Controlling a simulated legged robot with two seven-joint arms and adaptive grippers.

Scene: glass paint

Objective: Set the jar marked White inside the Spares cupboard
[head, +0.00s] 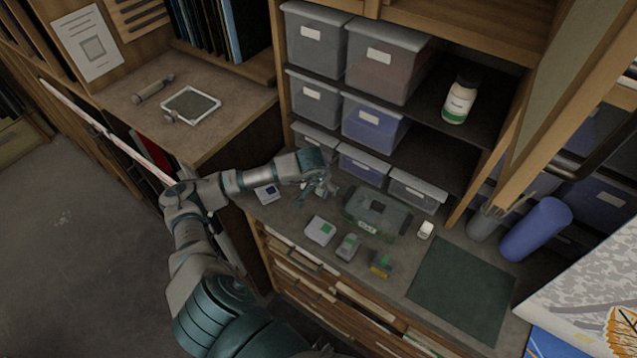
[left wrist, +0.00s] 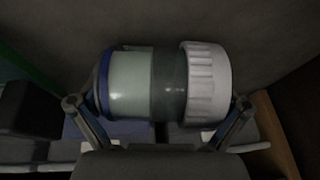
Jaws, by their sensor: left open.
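In the left wrist view a jar (left wrist: 145,85) with a ribbed white lid (left wrist: 206,84), pale contents and a blue edge lies across the picture, between the spread fingers of my left gripper (left wrist: 160,108). I cannot see its label wording or whether the fingers touch it. In the head view my left gripper (head: 318,190) is low over the counter, left of a grey-green case (head: 377,212); the jar is hard to make out there. An open shelf unit (head: 488,60) stands behind; I can read no Spares marking. My right gripper is out of view.
Grey bins (head: 385,65) fill the shelves' left side. A white-labelled bottle (head: 460,98) stands at the right of a shelf, with bare shelf around it. Small boxes (head: 320,230) and a dark mat (head: 462,288) lie on the counter. A blue roll (head: 537,228) stands at right.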

